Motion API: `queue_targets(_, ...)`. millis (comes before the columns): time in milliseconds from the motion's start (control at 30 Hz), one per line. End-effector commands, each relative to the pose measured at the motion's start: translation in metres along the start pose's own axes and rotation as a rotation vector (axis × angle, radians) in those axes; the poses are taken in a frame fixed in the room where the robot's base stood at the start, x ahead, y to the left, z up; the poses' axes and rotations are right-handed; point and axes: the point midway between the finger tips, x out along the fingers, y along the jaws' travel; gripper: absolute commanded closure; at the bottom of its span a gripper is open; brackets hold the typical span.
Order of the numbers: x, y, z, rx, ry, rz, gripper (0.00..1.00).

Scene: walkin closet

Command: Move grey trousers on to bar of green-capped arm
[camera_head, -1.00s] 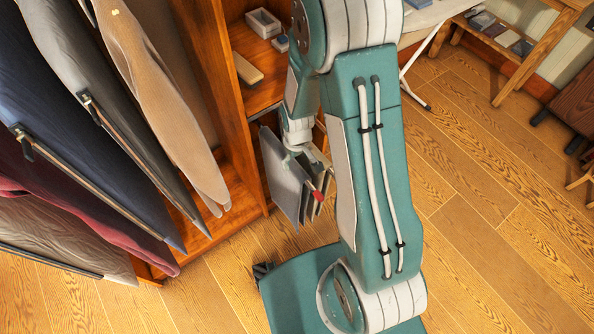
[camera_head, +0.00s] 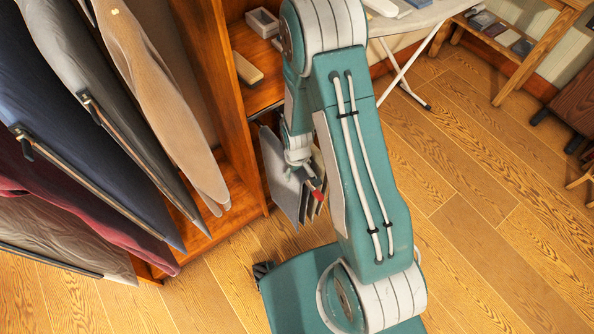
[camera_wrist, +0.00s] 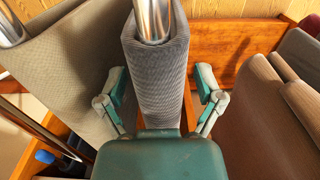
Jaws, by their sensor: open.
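In the wrist view, grey ribbed trousers (camera_wrist: 158,62) hang folded over a shiny metal bar (camera_wrist: 153,18). My gripper (camera_wrist: 158,92) is open, with one teal finger on each side of these trousers; gaps show beside them, and I cannot tell whether the palm touches their near edge. In the head view, my gripper (camera_head: 302,168) is low by the wooden cabinet, at grey trousers (camera_head: 280,178) hanging on the rack, its fingers hard to make out. A red cap (camera_head: 317,184) shows beside it. I see no green cap in either view.
In the wrist view, lighter grey-brown trousers (camera_wrist: 60,65) hang close at left, near a blue cap (camera_wrist: 44,157). Brown trousers (camera_wrist: 262,115) hang at right. In the head view, several large garments (camera_head: 70,130) hang at left. Wooden floor (camera_head: 480,220) is clear at right.

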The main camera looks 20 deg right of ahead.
Motion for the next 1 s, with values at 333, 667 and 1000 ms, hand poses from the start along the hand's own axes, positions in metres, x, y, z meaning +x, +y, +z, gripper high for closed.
queue_targets(333,-0.0001,0.0,-0.0001,0.0,0.0,0.0,1.0)
queue_targets(667,-0.003,0.0001,-0.0004,0.0,0.0,0.0,1.0)
queue_targets(1000,-0.0067,0.0001,-0.0004,0.0,0.002,0.001,1.0)
